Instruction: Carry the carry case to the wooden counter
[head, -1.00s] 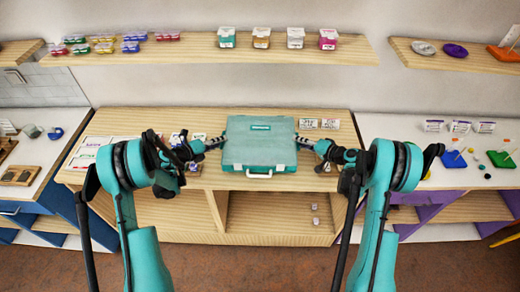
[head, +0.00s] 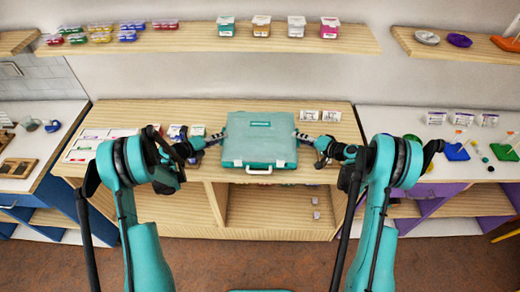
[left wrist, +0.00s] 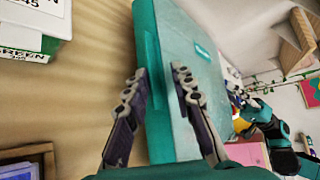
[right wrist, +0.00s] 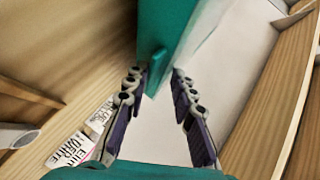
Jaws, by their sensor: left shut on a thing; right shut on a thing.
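The teal carry case (head: 260,140) is at the wooden counter (head: 130,118), level, with its white handle toward me. It also shows in the left wrist view (left wrist: 170,80) and the right wrist view (right wrist: 165,30). My left gripper (head: 222,137) is shut on the case's left side, with a finger on each face in the left wrist view (left wrist: 158,82). My right gripper (head: 298,136) is shut on its right side, fingers on either face in the right wrist view (right wrist: 155,85). Whether the case's underside touches the counter cannot be told.
Small labelled cards (head: 331,116) stand behind the case on the right. White trays (head: 85,150) lie on the counter's left. A wall shelf (head: 200,40) with several small boxes runs above. White side counters hold boards (head: 457,151) at right and wooden blocks (head: 18,167) at left.

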